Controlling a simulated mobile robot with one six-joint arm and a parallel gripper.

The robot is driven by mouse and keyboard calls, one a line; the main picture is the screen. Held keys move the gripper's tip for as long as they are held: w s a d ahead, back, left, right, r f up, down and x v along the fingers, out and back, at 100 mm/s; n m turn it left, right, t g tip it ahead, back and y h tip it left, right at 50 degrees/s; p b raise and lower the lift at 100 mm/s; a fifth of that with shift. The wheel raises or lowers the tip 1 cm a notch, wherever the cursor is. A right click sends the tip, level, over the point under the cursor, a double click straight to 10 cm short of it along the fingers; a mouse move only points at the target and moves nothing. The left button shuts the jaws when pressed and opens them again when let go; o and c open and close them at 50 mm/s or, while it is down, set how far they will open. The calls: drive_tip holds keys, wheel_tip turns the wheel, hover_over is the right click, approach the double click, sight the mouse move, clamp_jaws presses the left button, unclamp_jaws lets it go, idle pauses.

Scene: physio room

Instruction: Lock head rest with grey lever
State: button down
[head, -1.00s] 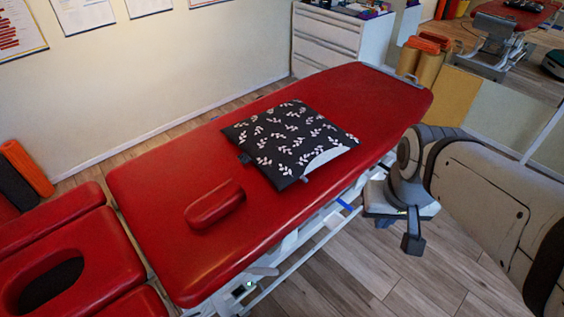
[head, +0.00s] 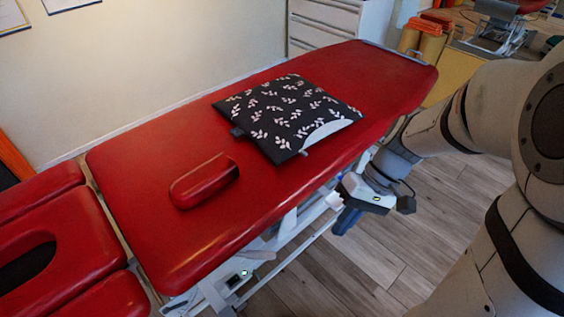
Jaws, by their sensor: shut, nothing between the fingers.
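The red head rest (head: 72,262) with its dark face opening is at the lower left of the head view, at the end of the red treatment table (head: 230,230). A narrow gap separates it from the main pad. I cannot clearly make out the grey lever. Pale grey frame parts (head: 205,296) with a small green light show under the table near the head rest. My gripper (head: 346,220) is beside the table's long right side, below pad height, apart from the head rest. Its fingers look shut and empty, though they are small and dark here.
A dark leaf-patterned cushion (head: 285,112) and a small red bolster (head: 204,181) lie on the table. The wooden floor (head: 345,275) at the table's right is open.

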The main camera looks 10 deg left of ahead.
drive_tip(key=w+a+f+y+b, duration=0.2)
drive_tip(key=w+f+y+b, duration=0.1)
drive_tip(key=f, duration=0.4)
drive_tip(key=w+a+f+n+g+y+b, duration=0.1)
drive_tip(key=w+a+f+y+b, duration=0.1)
drive_tip(key=f+b, duration=0.4)
drive_tip(key=w+a+f+n+y+b, duration=0.1)
drive_tip(key=w+f+y+b, duration=0.3)
drive_tip(key=f, duration=0.5)
drive_tip(key=shift+w+a+f+y+b, duration=0.2)
drive_tip(key=shift+a+y+b, duration=0.1)
drive_tip(key=shift+a+y, duration=0.7)
drive_tip(key=shift+d, duration=0.15)
drive_tip(key=b, duration=0.2)
approach(250, 255)
drive_tip(key=a, duration=0.1)
drive_tip(key=w+a, duration=0.1)
drive_tip(key=a, duration=0.1)
drive_tip(key=a+f, duration=0.1)
drive_tip(key=shift+w+a+f, duration=0.1)
drive_tip(key=shift+w+a, duration=0.05)
drive_tip(key=shift+a, duration=0.05)
